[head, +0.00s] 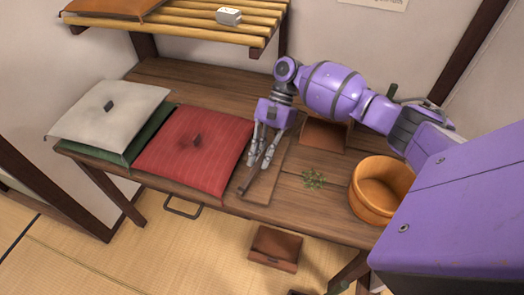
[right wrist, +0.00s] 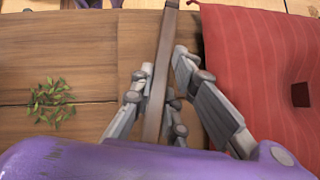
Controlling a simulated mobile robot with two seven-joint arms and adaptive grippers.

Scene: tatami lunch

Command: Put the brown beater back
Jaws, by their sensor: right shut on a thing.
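The brown beater shows in the right wrist view as a long thin brown bar (right wrist: 161,60) running up between my fingers. In the head view its slim end (head: 246,180) shows below the fingers, at the front edge of the table. My right gripper (head: 260,163) points down just right of the red cushion (head: 195,152). In the right wrist view my right gripper (right wrist: 160,88) is shut on the beater. The fingers hide part of the beater. A flat brown board (head: 268,186) lies beneath it. My left gripper is out of view.
A wooden tub (head: 376,190) stands at the right of the table (head: 295,197), with green leaves (head: 313,179) left of it. A white cushion (head: 105,108) lies at the far left. A slatted shelf (head: 190,22) hangs above the table. A brown box (head: 275,248) is on the floor.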

